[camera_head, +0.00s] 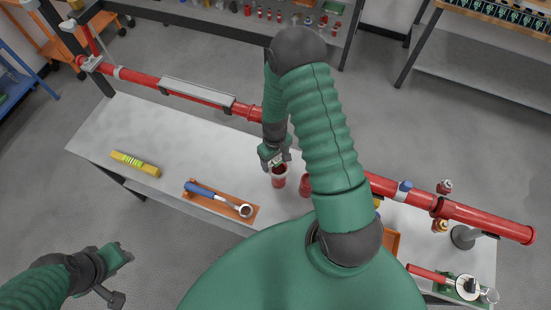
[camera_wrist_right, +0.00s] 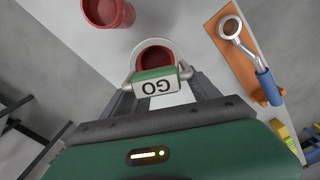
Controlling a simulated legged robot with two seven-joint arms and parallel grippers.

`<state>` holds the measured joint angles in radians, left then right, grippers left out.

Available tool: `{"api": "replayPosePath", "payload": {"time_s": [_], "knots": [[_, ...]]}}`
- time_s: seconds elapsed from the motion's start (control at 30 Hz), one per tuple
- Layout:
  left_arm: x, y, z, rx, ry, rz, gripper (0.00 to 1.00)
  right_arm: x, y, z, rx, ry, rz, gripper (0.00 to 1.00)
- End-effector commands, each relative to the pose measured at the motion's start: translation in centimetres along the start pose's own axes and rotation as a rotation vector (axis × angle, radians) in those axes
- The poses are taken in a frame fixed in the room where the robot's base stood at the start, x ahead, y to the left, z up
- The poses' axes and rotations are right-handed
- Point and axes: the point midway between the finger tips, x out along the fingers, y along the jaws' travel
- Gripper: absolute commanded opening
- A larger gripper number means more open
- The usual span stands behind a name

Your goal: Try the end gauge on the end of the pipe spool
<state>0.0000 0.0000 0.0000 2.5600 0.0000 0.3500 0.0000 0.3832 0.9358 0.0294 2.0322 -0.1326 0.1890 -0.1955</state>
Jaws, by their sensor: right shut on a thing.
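The end gauge (camera_wrist_right: 157,87) has a block marked GO with a green edge and a pale ring. My right gripper (camera_wrist_right: 155,102) is shut on the block. In the head view this gripper (camera_head: 273,157) hangs above the table, just over a short red pipe spool (camera_head: 279,182). In the wrist view the ring lines up with the spool's round red end (camera_wrist_right: 155,57). I cannot tell whether the ring is around the end or just above it. My left gripper (camera_head: 118,275) is open and empty at the lower left, off the table.
A second red piece (camera_head: 305,185) stands to the right, partly behind my arm. An orange tray (camera_head: 222,211) with a blue-handled wrench (camera_head: 205,191) and a yellow level (camera_head: 135,163) lie left on the table (camera_head: 100,140). A long red pipe (camera_head: 480,217) runs along the far side.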

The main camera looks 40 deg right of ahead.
Motion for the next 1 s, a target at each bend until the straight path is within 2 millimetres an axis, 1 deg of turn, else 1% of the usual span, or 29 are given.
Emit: {"api": "replayPosePath", "payload": {"time_s": [0.27, 1.0], "knots": [[0.0, 0.0, 0.0, 0.0, 0.0, 0.0, 0.36, 0.1, 0.1, 0.0, 0.001, 0.0, -0.001, 0.2], [1.4, 0.0, 0.3, 0.0, 0.0, 0.0, 0.36, 1.9, 0.1, -0.1, 0.001, 0.001, -0.001, 0.2]]}}
